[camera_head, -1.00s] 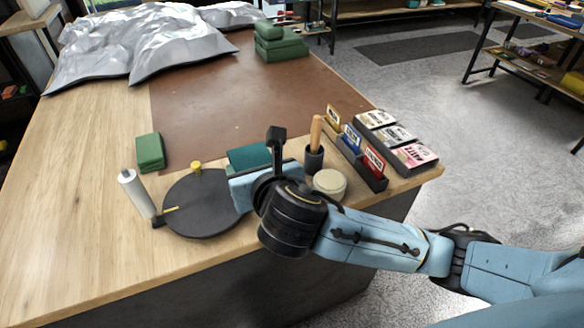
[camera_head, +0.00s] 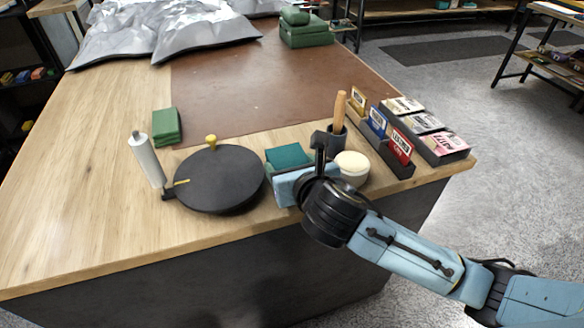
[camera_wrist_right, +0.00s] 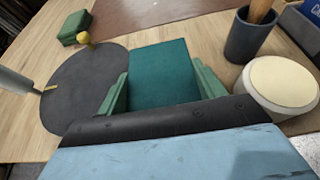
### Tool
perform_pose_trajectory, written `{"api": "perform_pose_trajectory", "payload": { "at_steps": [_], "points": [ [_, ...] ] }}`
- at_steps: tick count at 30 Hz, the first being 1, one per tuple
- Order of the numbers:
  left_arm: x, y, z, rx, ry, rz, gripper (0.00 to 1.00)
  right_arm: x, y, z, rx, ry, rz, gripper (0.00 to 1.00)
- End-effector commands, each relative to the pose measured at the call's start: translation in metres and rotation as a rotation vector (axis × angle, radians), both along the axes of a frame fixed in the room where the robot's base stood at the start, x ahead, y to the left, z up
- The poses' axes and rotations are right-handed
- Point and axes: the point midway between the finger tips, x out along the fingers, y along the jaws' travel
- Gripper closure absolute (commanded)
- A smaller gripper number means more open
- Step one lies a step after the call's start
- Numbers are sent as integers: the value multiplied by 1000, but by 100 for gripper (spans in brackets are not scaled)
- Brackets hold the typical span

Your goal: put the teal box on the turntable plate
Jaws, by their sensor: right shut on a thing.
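The teal box (camera_head: 287,157) is between the fingers of my right gripper (camera_head: 286,168), just right of the turntable plate. In the right wrist view the teal box (camera_wrist_right: 160,75) has a green finger against each side, and the right gripper (camera_wrist_right: 160,90) is shut on it. Whether the box touches the table is hard to tell. The turntable plate (camera_head: 220,178) is a dark round disc with nothing on it. It also shows left of the box in the wrist view (camera_wrist_right: 85,85). My left gripper is not in view.
A yellow knob (camera_head: 211,140) stands at the plate's far edge, and a white roller (camera_head: 146,160) at its left. A green block (camera_head: 167,126) lies behind. A round tin (camera_head: 351,168), a brush cup (camera_head: 337,137) and card boxes (camera_head: 400,150) crowd the right.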

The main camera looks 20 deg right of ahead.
Motion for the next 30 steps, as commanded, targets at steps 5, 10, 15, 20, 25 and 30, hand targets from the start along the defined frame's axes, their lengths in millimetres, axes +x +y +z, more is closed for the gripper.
{"api": "perform_pose_trajectory", "payload": {
  "at_steps": [5,10,15,20,25,30],
  "points": [
    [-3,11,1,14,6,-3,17,1,0,3,1,-4,0,61],
    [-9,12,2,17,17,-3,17,0,0,-1,1,-1,-2,28],
    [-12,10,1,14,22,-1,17,0,0,-1,1,-1,-2,10],
    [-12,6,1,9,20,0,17,0,0,-1,1,-1,-1,10],
    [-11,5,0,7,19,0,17,-1,0,3,0,-2,1,10],
    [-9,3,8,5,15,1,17,-26,-1,14,0,-1,2,10]
  ]
}}
